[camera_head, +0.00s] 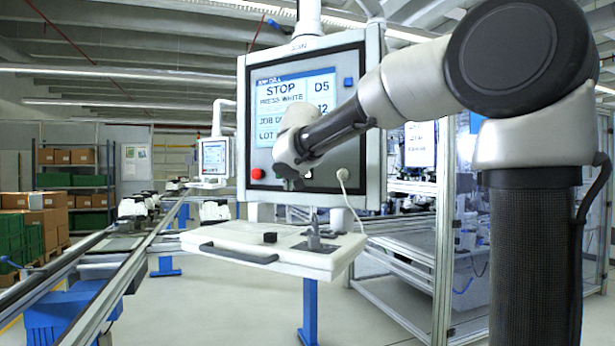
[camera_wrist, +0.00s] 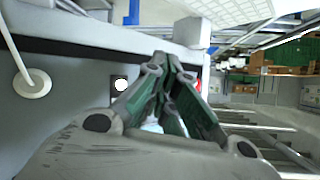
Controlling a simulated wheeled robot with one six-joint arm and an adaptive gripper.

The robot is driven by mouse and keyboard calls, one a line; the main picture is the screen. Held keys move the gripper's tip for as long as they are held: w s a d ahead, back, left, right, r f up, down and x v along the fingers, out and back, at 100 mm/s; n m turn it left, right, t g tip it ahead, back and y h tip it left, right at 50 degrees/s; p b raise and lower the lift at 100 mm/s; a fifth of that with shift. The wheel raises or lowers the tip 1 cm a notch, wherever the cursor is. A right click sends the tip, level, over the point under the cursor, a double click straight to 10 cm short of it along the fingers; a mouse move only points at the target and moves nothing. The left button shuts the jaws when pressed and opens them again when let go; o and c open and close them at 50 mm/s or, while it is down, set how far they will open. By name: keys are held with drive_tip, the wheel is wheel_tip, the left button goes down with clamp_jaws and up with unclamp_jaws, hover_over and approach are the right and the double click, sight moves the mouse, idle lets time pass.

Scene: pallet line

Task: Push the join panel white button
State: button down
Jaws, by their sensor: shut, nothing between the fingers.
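The join panel (camera_head: 372,130) hangs upright, its screen (camera_head: 268,110) reading "STOP" and "PRESS WHITE". The white button (camera_wrist: 120,85) shows in the wrist view as a bright round spot on a dark square, left of my fingers. In the head view I cannot make it out clearly behind my gripper. My gripper (camera_head: 294,184) is in front of the panel's lower part; it also shows in the wrist view (camera_wrist: 168,62), its fingers together and empty. I cannot tell whether the fingertips touch the panel. A red button (camera_head: 257,174) is left of my gripper in the head view.
A cable plug (camera_wrist: 35,84) sits on the panel, with its white cable (camera_head: 345,190). A white shelf (camera_head: 230,240) with a dark handle juts out below the panel. A blue button (camera_head: 348,82) is at upper right. A conveyor (camera_head: 120,262) runs along the left.

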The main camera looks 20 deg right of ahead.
drive_tip(key=w+d, duration=0.4)
drive_tip(key=d, duration=0.1)
drive_tip(key=shift+w, duration=0.25)
idle(1.3)
drive_tip(key=shift+w+d, duration=0.25)
drive_tip(key=shift+d, duration=0.05)
drive_tip(key=shift+w+d, duration=0.3)
drive_tip(key=shift+d, duration=0.05)
idle(0.8)
drive_tip(key=shift+a, duration=0.1)
drive_tip(key=shift+s+a, duration=0.55)
drive_tip(key=shift+s, duration=0.05)
drive_tip(key=shift+a, duration=0.1)
drive_tip(key=shift+s+a, duration=1.65)
drive_tip(key=shift+a, duration=0.1)
